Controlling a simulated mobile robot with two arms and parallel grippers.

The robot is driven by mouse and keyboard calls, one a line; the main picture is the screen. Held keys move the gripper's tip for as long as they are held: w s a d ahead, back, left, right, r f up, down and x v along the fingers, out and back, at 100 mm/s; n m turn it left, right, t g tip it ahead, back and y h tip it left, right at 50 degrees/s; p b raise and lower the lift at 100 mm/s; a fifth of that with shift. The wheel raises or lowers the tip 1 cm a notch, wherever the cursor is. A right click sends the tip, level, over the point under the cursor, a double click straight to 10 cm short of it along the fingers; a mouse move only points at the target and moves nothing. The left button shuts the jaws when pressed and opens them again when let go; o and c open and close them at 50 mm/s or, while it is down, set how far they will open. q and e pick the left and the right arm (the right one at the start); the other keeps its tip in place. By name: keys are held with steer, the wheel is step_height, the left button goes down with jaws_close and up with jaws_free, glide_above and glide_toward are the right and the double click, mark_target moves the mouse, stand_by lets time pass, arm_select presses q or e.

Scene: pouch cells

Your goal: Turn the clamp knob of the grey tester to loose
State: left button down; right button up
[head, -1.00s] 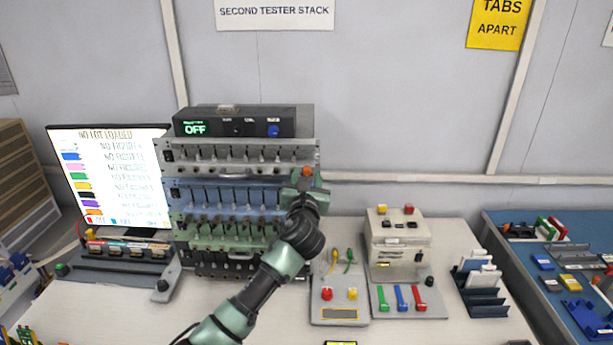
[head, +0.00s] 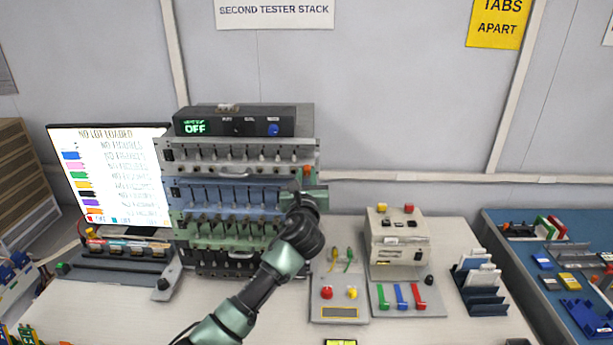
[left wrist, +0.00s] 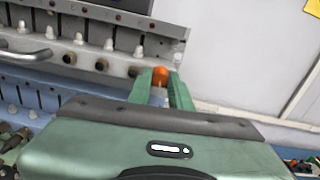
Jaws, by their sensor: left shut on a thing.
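The grey tester (head: 240,153) is the top drawer of the stack, with a row of grey clips and a curved handle along its front. Its lower front also shows in the left wrist view (left wrist: 105,24). The orange clamp knob (left wrist: 160,75) is at its right end; a bit of orange shows in the head view (head: 307,170). My left gripper (left wrist: 163,82) is shut on the knob, one green finger on each side. The fingers partly hide the knob, so its setting cannot be read. In the head view the left gripper (head: 306,182) is at the stack's right edge.
Blue (head: 225,194) and green (head: 225,234) testers sit below the grey one. A black box reading OFF (head: 235,122) stands on top. A beige device (head: 398,240) and a small panel with red and yellow buttons (head: 340,298) stand to the right.

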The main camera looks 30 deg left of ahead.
arm_select(q)
steer(key=n, duration=0.3)
steer(key=shift+n, duration=0.4)
steer(key=n, duration=0.3)
steer(key=shift+n, duration=0.3)
steer(key=n+b, duration=0.1)
steer(key=n, duration=0.2)
steer(key=shift+n, duration=0.4)
steer(key=n+b, duration=0.1)
steer(key=n, duration=0.2)
steer(key=shift+f+n, duration=0.1)
steer(key=shift+n, duration=0.2)
steer(key=n+b, duration=0.1)
steer(key=n, duration=0.2)
steer(key=shift+n, duration=0.3)
steer(key=n+b, duration=0.2)
steer(key=n, duration=0.2)
steer(key=shift+n, duration=0.3)
steer(key=n+b, duration=0.1)
steer(key=n, duration=0.3)
steer(key=shift+n+b, duration=0.3)
steer(key=shift+n, duration=1.3)
